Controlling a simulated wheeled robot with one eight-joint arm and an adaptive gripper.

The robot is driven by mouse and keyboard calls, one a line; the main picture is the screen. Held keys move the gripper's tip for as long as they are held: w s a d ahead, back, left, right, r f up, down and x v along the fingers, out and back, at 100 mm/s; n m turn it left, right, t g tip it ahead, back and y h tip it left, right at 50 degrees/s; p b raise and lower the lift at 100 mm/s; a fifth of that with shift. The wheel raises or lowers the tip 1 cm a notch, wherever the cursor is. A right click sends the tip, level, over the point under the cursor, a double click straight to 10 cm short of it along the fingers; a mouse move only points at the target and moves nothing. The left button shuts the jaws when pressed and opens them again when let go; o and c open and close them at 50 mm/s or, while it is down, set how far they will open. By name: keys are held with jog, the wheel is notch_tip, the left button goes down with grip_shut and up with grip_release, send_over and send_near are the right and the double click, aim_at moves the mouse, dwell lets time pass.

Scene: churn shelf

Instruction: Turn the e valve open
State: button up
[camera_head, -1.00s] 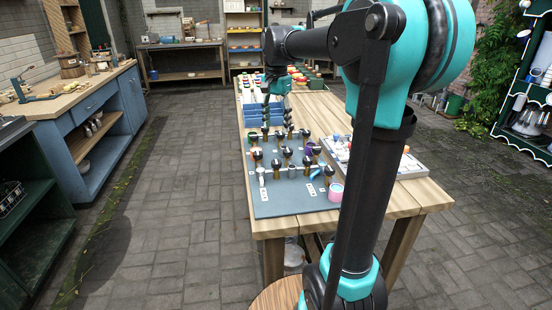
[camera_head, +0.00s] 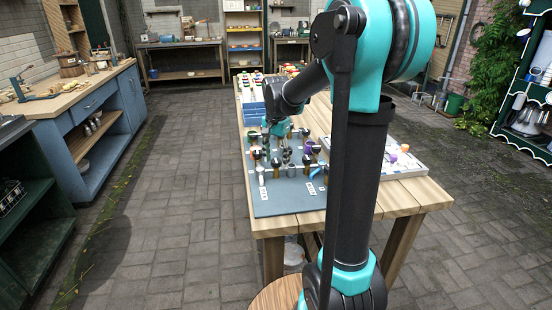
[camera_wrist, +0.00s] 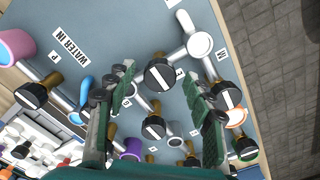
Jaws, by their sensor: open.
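My gripper (camera_wrist: 159,88) is open and empty, its two green-padded fingers spread over the grey valve board (camera_wrist: 110,15) in the wrist view. A black round knob with a white bar (camera_wrist: 160,74) shows between the fingertips. A second black knob (camera_wrist: 153,128) shows further down between the fingers. I see no finger clearly touching either knob. Small letter labels sit by the valves, but I cannot make out a sure E; some are partly covered by the fingers. In the head view, my gripper (camera_head: 275,128) is low over the board (camera_head: 270,200), among the black knobs.
Other valves crowd the board, including one with an orange ring (camera_wrist: 236,117) beside the right finger and a blue-handled pipe (camera_wrist: 86,90) beside the left. A pink-purple cup-like part (camera_wrist: 15,46) is at upper left. A white tray (camera_head: 410,165) lies right of the board.

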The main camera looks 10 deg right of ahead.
jog(key=c, duration=1.2)
jog(key=shift+o, duration=0.2)
jog(key=shift+n, duration=0.3)
jog(key=n, duration=0.3)
jog(key=shift+n, duration=0.4)
jog(key=n, duration=0.4)
jog(key=shift+n, duration=0.3)
jog(key=n, duration=0.4)
jog(key=shift+n, duration=2.4)
